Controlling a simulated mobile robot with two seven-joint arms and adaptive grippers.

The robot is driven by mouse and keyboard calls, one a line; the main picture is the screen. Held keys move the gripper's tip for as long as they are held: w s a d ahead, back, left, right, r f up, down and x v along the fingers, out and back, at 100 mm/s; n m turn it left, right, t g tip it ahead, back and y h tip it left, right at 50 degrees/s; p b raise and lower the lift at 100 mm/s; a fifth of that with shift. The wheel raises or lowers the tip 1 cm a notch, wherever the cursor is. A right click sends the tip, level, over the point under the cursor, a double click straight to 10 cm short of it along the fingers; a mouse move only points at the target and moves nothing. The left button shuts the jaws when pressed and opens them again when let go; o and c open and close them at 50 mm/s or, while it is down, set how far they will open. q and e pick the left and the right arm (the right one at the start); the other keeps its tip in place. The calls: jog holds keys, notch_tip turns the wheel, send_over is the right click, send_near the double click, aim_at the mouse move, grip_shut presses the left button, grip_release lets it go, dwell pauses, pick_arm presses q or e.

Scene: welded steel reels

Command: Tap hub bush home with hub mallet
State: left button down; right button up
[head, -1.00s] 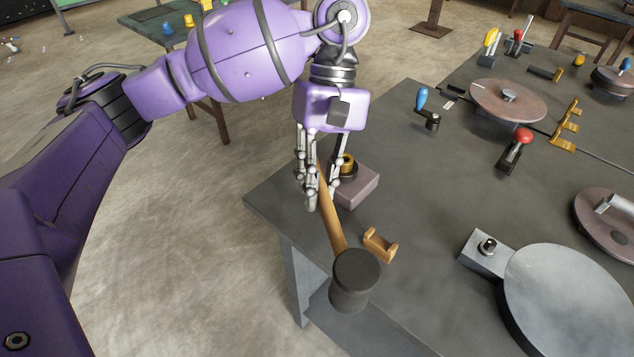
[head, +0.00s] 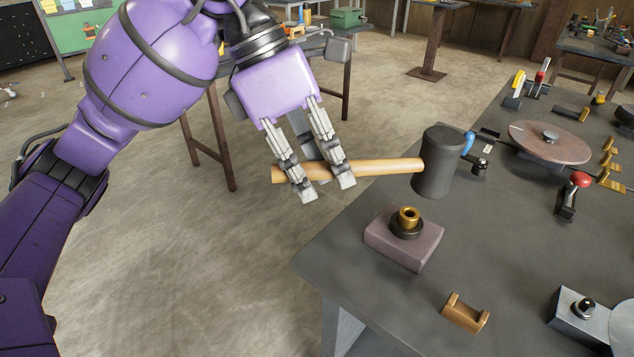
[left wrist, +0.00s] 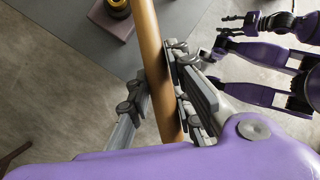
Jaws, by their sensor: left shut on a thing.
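The hub mallet has a dark cylindrical head (head: 437,163) and a wooden handle (head: 380,167). My left gripper (head: 322,190) is shut on the handle near its free end. The mallet is level, with its head to the right, held above the bench. The brass hub bush (head: 408,215) stands upright in a black hub ring (head: 407,229) on a mauve block (head: 385,247), below and right of my gripper. In the left wrist view the handle (left wrist: 150,50) runs between the fingers, and the bush (left wrist: 117,5) shows at the top edge. My right gripper (left wrist: 233,32) shows there small and unclear.
The grey bench (head: 360,300) has its near-left edge by the block. A wooden cradle (head: 466,313) lies in front of the block. A blue-handled crank (head: 472,150), a red-knobbed lever (head: 573,195) and a copper-coloured disc (head: 550,142) stand to the right.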

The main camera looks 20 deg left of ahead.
pick_arm(q)
jog(key=shift+s+a+n+t, duration=0.1)
jog(key=shift+n+t, duration=0.2)
jog(key=shift+n, duration=0.7)
jog(key=shift+d+r+n+t, duration=0.1)
jog(key=shift+d+n+t, duration=0.2)
jog(key=shift+d, duration=0.2)
jog(key=shift+a, duration=0.1)
pick_arm(e)
jog(key=shift+s+d+f, duration=0.1)
jog(key=shift+s+d, duration=0.1)
jog(key=shift+d, duration=0.05)
jog(key=shift+a, duration=0.1)
jog(key=shift+f, duration=0.1)
